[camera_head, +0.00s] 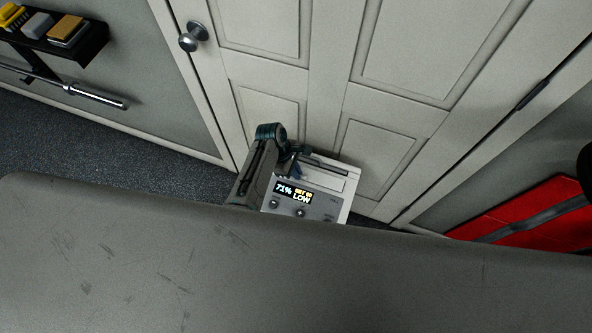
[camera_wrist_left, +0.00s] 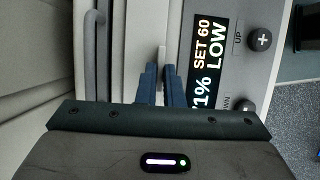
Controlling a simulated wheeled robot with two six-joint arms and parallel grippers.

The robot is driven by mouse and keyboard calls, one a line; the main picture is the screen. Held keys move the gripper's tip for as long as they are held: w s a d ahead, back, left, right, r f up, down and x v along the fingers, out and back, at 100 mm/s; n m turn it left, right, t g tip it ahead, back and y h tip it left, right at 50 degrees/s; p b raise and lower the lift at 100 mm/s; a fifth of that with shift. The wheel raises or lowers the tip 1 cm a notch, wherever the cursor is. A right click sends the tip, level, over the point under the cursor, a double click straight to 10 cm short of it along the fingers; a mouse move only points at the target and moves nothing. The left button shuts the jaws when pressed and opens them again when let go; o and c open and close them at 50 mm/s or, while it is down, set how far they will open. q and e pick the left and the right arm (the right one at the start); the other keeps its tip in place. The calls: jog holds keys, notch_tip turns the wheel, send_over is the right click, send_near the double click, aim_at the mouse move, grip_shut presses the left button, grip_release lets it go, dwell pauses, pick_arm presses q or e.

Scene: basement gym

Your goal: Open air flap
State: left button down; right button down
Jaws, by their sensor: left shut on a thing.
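A white dehumidifier-like unit (camera_head: 347,204) stands in front of the door. Its grey panel with a lit display (camera_head: 294,191) reads 71%, SET 60, LOW; the display (camera_wrist_left: 207,60) also shows in the left wrist view. The pale flap (camera_wrist_left: 138,40) is on the unit's top, beside the panel, with a small tab (camera_wrist_left: 161,56). My left gripper (camera_head: 297,166) is at the unit's top. In the left wrist view, its blue fingers (camera_wrist_left: 162,84) are closed around the tab. The flap appears closed or nearly so; the fingers hide part of it. My right gripper is not in view.
A grey padded surface (camera_head: 200,270) fills the foreground and hides the unit's lower part. A panelled door (camera_head: 400,130) with a round knob (camera_head: 193,36) is close behind. A red mat (camera_head: 530,218) lies at right. Dark floor (camera_head: 100,150) is open at left.

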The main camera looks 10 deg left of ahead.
pick_arm(q)
jog(key=shift+w+r+g+p, duration=0.2)
jog(key=shift+r+g+p, duration=0.2)
jog(key=shift+p, duration=0.1)
jog(key=shift+w+d+r+g, duration=0.1)
jog(key=shift+w+g, duration=0.25)
jog(key=shift+g, duration=0.35)
jog(key=shift+w+n+g+y, duration=0.3)
jog(key=shift+n+g, duration=0.1)
jog(key=shift+g, duration=0.3)
jog(key=shift+w+d+g+b, duration=0.1)
jog(key=shift+w+g+b, duration=0.1)
jog(key=shift+g+b, duration=0.35)
jog(key=shift+r, duration=0.2)
jog(key=shift+g, duration=0.25)
jog(key=shift+r, duration=0.1)
jog(key=c, duration=1.6)
grip_release()
jog(key=shift+o, duration=0.2)
